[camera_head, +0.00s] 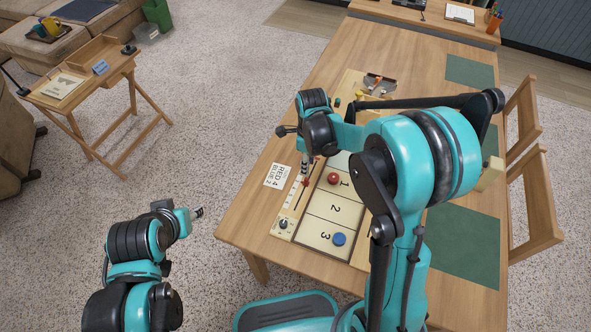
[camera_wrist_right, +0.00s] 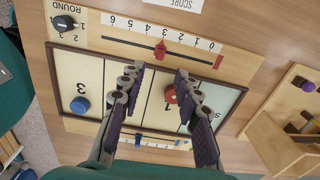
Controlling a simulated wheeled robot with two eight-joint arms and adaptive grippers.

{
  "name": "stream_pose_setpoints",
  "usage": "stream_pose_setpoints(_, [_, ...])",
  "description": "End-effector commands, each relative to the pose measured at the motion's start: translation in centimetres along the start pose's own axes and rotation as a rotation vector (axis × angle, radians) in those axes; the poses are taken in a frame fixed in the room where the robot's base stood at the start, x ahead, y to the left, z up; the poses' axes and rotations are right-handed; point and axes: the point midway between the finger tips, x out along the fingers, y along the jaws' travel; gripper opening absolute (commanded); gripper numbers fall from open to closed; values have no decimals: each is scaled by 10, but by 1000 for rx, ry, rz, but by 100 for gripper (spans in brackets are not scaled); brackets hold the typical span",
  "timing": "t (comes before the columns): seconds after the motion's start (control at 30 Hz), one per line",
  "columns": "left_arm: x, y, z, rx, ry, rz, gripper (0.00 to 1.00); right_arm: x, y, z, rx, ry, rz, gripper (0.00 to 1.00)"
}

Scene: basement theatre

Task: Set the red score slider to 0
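The red score slider (camera_wrist_right: 160,50) sits on the numbered track (camera_wrist_right: 120,38) along the board's edge, around the 3 and 4 marks in the right wrist view. The track's numbers run from 6 at left to 0 at right, where a red end piece (camera_wrist_right: 218,62) stands. My right gripper (camera_wrist_right: 161,72) is open, its fingers pointing at the slider from either side, with no clear contact. In the head view, my right gripper (camera_head: 305,170) is over the track, partly hiding the slider. My left gripper (camera_head: 198,212) is away from the table; its fingers are too small to read.
On the board lie a red puck (camera_head: 333,178) and a blue puck (camera_head: 339,239). A round dial (camera_head: 283,224) is at the track's near end. A score card (camera_head: 277,176) lies beside the board. A wooden caddy (camera_wrist_right: 275,125) stands beyond the board's 0 end.

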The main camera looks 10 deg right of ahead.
Motion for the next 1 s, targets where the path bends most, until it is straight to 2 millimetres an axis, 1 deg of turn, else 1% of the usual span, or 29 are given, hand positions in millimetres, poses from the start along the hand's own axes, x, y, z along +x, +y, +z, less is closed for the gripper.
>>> stream_pose_setpoints(0.17, [5, 0, 4, 0, 0, 0, 40, 19, -1, 1, 35, 6, 8, 33])
stream_pose_setpoints(0.4, [19, 0, 14, 0, 0, 0, 40, 60, -1, 1, 33, 5, 7, 33])
stream_pose_setpoints(0.5, [23, 0, 16, 0, 0, 0, 40, 72, -1, 1, 32, 5, 6, 33])
stream_pose_setpoints(0.67, [25, 0, 18, 0, 0, 0, 40, 81, 0, 1, 32, 5, 6, 33])
stream_pose_setpoints(0.9, [24, 0, 18, 0, 0, 0, 40, 81, 0, 1, 32, 5, 6, 33])
stream_pose_setpoints(0.93, [24, 0, 18, 0, 0, 0, 40, 81, 0, 1, 32, 5, 6, 30])
stream_pose_setpoints(0.97, [24, 0, 18, 0, 0, 0, 40, 81, 0, 1, 32, 4, 6, 22])
stream_pose_setpoints(1.0, [24, 0, 18, 0, 0, 0, 40, 81, 0, 1, 32, 4, 6, 12])
